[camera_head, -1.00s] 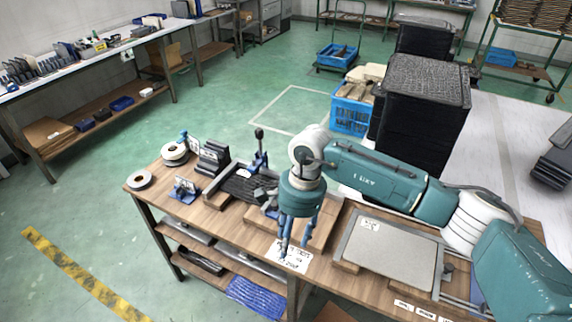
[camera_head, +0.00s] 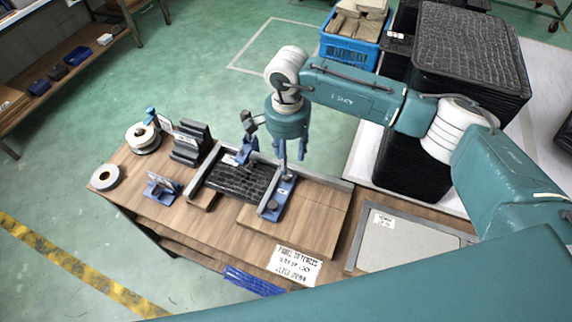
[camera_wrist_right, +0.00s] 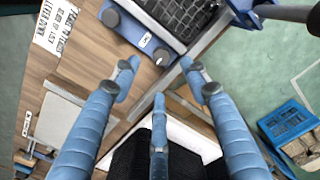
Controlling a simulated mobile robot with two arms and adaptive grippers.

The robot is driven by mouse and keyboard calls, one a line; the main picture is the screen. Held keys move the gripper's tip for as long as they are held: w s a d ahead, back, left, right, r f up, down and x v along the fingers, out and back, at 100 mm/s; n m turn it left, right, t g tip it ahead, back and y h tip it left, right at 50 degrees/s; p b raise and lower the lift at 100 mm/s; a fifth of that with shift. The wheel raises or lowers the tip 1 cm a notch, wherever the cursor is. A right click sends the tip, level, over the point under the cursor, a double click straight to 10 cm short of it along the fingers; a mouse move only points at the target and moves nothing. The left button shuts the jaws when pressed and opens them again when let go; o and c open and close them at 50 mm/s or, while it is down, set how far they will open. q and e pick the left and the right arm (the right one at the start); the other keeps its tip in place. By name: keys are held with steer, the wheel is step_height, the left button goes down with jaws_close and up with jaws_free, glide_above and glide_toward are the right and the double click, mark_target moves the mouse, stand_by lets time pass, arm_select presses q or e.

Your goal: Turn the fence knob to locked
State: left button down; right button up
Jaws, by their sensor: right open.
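A blue fence block (camera_head: 278,198) with a pale label and dark round knobs stands on the bench, right of a black ribbed panel (camera_head: 243,181). In the right wrist view the block (camera_wrist_right: 137,36) shows a knob (camera_wrist_right: 161,56) at its near end and another knob (camera_wrist_right: 112,17) at its far end. I cannot tell whether either is locked. My right gripper (camera_head: 291,160) hangs above the block's far end. In the wrist view its fingers (camera_wrist_right: 160,75) are spread and empty, apart from the near knob. My left gripper is out of view.
A metal rail (camera_head: 305,176) runs along the bench's back edge. A blue toggle clamp (camera_head: 246,140) rises behind the panel. A printed sign (camera_head: 294,265) and a grey plate (camera_head: 405,247) lie nearer the front right. Black stacked trays (camera_head: 470,60) stand behind the bench.

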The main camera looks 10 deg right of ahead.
mark_target(287, 177)
step_height(287, 177, down, 5)
steer(key=shift+f+p, duration=0.1)
steer(key=shift+p, duration=0.7)
step_height(287, 177, down, 3)
steer(key=shift+w+r+p, duration=0.1)
steer(key=shift+w+p, duration=0.05)
steer(key=shift+p, duration=0.15)
steer(key=shift+c, duration=0.3)
steer(key=c, duration=0.9)
jaws_close()
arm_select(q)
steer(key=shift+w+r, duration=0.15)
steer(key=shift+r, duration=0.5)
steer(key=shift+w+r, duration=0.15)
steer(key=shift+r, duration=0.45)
